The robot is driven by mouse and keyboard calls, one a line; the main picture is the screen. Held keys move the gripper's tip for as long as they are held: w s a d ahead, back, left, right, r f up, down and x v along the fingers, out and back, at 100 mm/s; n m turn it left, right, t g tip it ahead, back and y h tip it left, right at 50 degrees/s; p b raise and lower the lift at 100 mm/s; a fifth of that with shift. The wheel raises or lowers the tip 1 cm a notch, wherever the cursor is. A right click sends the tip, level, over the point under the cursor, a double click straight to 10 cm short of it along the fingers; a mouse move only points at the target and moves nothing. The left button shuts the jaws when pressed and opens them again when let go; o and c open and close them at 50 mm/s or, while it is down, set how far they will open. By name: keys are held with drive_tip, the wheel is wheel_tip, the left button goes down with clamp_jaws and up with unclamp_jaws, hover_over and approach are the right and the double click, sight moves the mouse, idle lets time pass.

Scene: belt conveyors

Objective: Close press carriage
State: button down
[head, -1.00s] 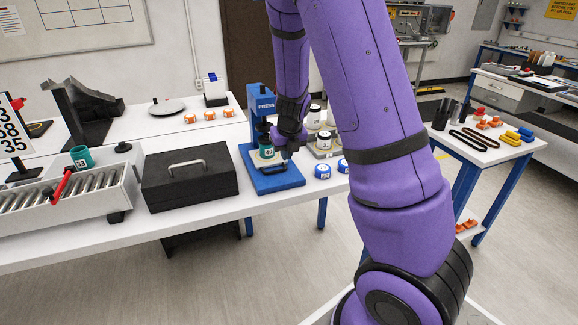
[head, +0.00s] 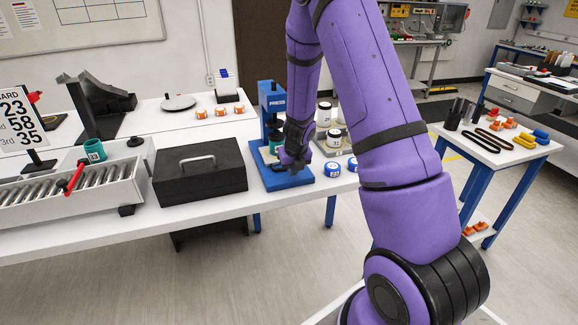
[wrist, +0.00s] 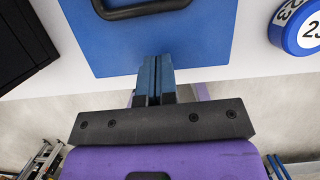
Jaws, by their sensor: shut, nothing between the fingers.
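The blue press (head: 271,104) stands on the white table, with its flat blue base (head: 288,182) toward me. A teal container (head: 274,142) stands in the press, partly hidden by my arm. My gripper (head: 291,170) is low over the front of the base. In the wrist view my gripper (wrist: 153,80) is shut and empty, with its fingertips over the near edge of the blue plate (wrist: 215,40). A black bar handle (wrist: 145,9) lies on that plate beyond the fingertips, with a visible gap between. How far the carriage is in is hidden.
A black box (head: 200,172) stands close left of the press. A roller tray (head: 70,188) is at the left.

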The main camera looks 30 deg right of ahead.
drive_tip(key=shift+w+d+f, duration=0.2)
drive_tip(key=shift+w, duration=0.55)
drive_tip(key=shift+w+d+f, duration=0.15)
drive_tip(key=shift+w, duration=0.7)
drive_tip(key=shift+w+d, duration=0.2)
drive_tip(key=shift+w, duration=0.4)
drive_tip(key=shift+w+d, duration=0.15)
drive_tip(key=shift+w, duration=0.45)
